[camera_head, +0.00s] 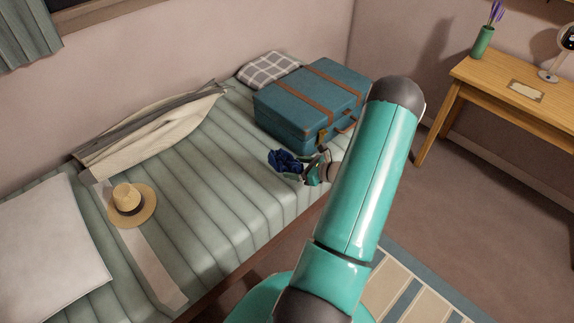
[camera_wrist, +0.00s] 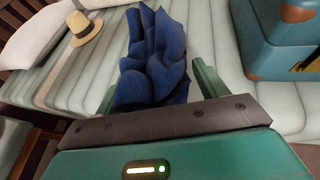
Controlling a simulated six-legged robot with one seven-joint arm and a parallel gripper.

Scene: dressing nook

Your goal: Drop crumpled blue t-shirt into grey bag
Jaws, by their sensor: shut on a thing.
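The crumpled blue t-shirt (camera_head: 285,161) is a dark blue bundle at the tip of my gripper (camera_head: 308,168), over the bed near the blue suitcase. In the wrist view the t-shirt (camera_wrist: 153,62) stands up between the two green fingers of my gripper (camera_wrist: 157,86), which are shut on it. Cloth hides most of the left finger. My arm covers part of the bed's front edge and the floor. I cannot make out a clear grey bag; a long, flat beige and grey cloth item (camera_head: 150,130) lies along the wall side of the bed.
The striped green bed (camera_head: 215,185) holds a straw hat (camera_head: 131,204), a white pillow (camera_head: 45,245), a blue suitcase (camera_head: 312,105) and a checkered cushion (camera_head: 268,69). A wooden desk (camera_head: 510,95) stands at the right. A striped rug (camera_head: 425,290) lies on the floor. The bed's middle is clear.

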